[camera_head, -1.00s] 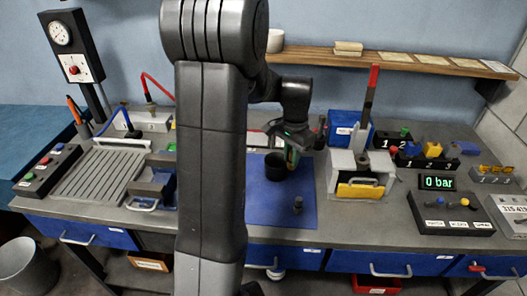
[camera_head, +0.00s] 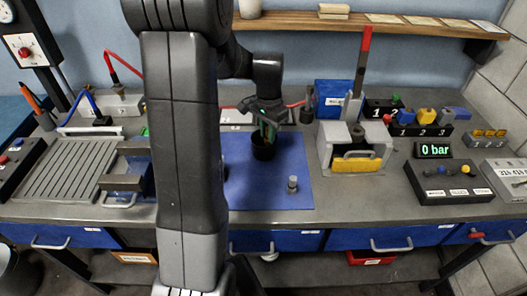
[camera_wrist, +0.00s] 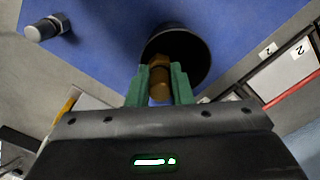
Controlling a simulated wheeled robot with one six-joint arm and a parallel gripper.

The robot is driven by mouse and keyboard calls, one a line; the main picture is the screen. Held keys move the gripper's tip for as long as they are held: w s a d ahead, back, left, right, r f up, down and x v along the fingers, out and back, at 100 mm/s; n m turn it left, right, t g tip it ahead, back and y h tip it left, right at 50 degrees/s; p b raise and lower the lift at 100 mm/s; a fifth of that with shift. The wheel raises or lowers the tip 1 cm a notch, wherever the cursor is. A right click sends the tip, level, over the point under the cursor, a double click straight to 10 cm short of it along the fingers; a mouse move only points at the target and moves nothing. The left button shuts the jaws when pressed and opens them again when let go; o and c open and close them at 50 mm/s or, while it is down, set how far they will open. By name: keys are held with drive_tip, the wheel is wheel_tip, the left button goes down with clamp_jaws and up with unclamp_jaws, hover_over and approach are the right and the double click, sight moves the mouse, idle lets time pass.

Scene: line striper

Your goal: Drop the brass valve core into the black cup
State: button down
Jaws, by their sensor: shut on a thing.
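The black cup (camera_head: 263,148) stands on the blue mat (camera_head: 270,190), and its open mouth also shows in the wrist view (camera_wrist: 190,45). My gripper (camera_head: 268,132) is right over the cup, fingers pointing down. In the wrist view its green fingers (camera_wrist: 159,85) are shut on the brass valve core (camera_wrist: 159,68), a hex-shaped brass piece. The core appears in line with the cup's mouth; I cannot tell how far it is above or inside the rim. The core is hidden in the head view.
A press with a red-tipped lever (camera_head: 362,75) stands to the right.

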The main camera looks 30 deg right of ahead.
drive_tip(key=shift+f, duration=0.15)
drive_tip(key=c, duration=1.2)
unclamp_jaws()
wheel_tip(320, 180, up, 14)
drive_tip(key=b, duration=0.1)
drive_tip(key=shift+f, duration=0.15)
wheel_tip(320, 180, down, 14)
drive_tip(key=shift+r+p, duration=0.1)
drive_tip(key=shift+p, duration=0.6)
wheel_tip(320, 180, up, 5)
drive_tip(key=p, duration=0.3)
drive_tip(key=shift+f, duration=0.3)
